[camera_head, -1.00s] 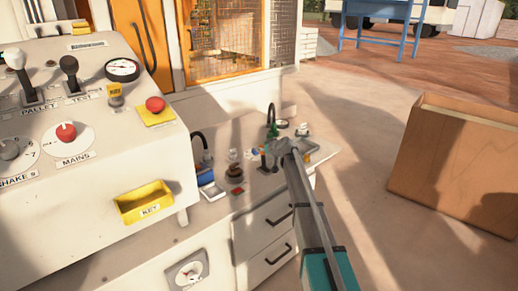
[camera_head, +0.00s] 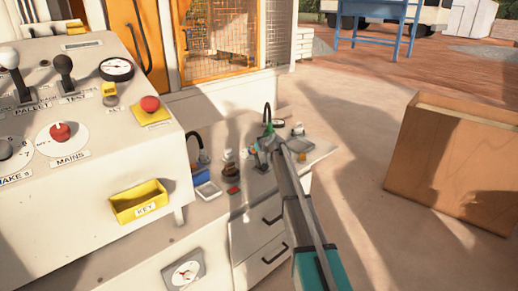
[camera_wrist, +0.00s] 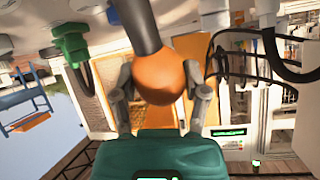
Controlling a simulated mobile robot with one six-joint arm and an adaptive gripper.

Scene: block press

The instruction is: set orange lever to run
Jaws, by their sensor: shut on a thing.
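The orange lever (camera_wrist: 159,78) shows in the wrist view as a round orange knob on a dark shaft. My gripper (camera_wrist: 160,95) has one finger on each side of the knob and is shut on it. In the head view my gripper (camera_head: 268,150) is at the low bench beside the control panel. There the lever is hidden or too small to make out, and no run marking can be read.
The white control panel (camera_head: 80,190) with levers and a red knob stands at left. A yellow KEY tray (camera_head: 139,202) hangs on its front. Small fittings crowd the bench, including a brown-based one (camera_head: 228,170). A wooden box (camera_head: 455,165) stands right on open floor.

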